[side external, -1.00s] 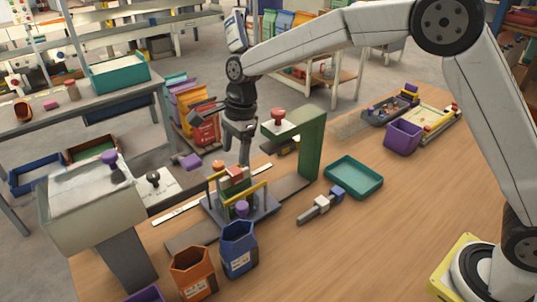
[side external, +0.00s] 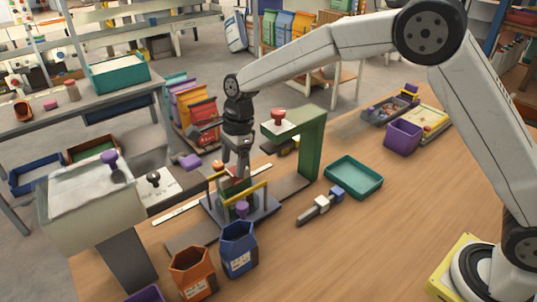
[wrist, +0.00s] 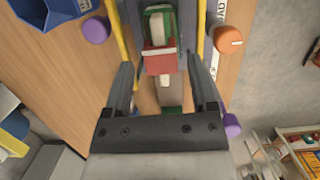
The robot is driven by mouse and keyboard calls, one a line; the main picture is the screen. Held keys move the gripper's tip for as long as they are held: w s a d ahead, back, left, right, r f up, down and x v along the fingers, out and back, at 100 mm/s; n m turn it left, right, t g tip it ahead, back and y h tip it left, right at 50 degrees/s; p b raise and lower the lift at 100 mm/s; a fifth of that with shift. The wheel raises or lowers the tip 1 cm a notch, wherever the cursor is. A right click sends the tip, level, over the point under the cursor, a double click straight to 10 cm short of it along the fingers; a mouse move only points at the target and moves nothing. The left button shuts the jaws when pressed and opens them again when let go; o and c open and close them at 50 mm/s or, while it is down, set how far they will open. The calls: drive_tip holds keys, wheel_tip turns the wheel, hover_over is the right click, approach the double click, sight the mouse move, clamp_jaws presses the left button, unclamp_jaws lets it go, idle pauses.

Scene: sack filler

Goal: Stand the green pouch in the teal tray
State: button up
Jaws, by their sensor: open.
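The green pouch (wrist: 169,20) appears in the wrist view as a green piece with a pale middle, standing between the yellow rails of a grey fixture (side external: 262,212). A red part (wrist: 160,64) adjoins it; I cannot tell how they are joined. My gripper (side external: 237,168) points down just above the fixture. In the wrist view its fingers (wrist: 164,82) are spread and empty, one on each side of the red part's line. The teal tray (side external: 353,178) lies empty on the bench, right of the fixture. My gripper partly hides the pouch in the side view.
A green arch-shaped stand (side external: 308,145) rises right of my gripper. Blue (side external: 239,250) and orange (side external: 194,275) bins stand in front of the fixture. A grey tool (side external: 315,210) lies beside the tray. A purple bin (side external: 403,137) stands behind it.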

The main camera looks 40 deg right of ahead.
sight(234, 170)
drive_tip(key=shift+f, duration=1.95)
clamp_jaws()
drive_tip(key=shift+r, duration=0.15)
wheel_tip(234, 170, up, 12)
drive_tip(key=shift+r, duration=0.25)
idle(1.2)
idle(0.4)
